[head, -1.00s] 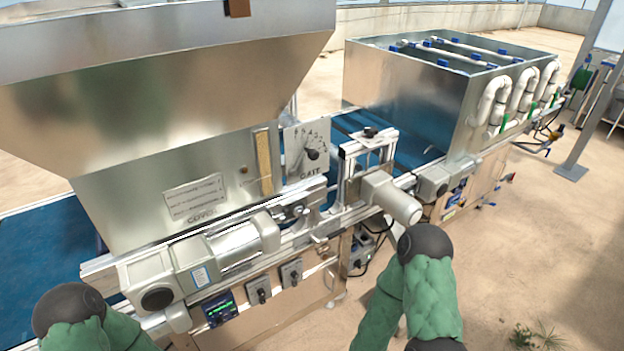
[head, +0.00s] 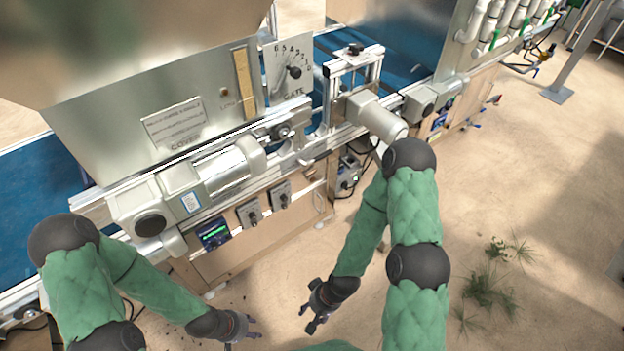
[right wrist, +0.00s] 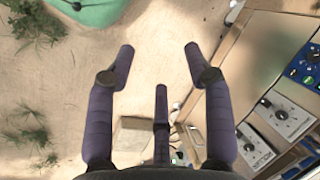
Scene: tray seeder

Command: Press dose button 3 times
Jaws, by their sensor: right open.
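A dark control panel (head: 213,232) with a green-lit display sits on the machine's front, below the motor. A blue panel (right wrist: 305,72) with small buttons, one of them green, shows at the right edge of the right wrist view. I cannot read which button is the dose button. My right gripper (head: 312,310) hangs low in front of the machine, right of the panel; in the right wrist view its fingers (right wrist: 160,65) are spread and empty. My left gripper (head: 245,328) is low in front of the panel, fingers apart, touching nothing visible.
Two grey switch boxes (head: 265,204) sit right of the panel; they also show in the right wrist view (right wrist: 280,116). A motor (head: 215,172) juts out above. The gate dial (head: 293,72) is higher up. Sandy floor (head: 530,190) is open at right, with weeds (head: 490,290).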

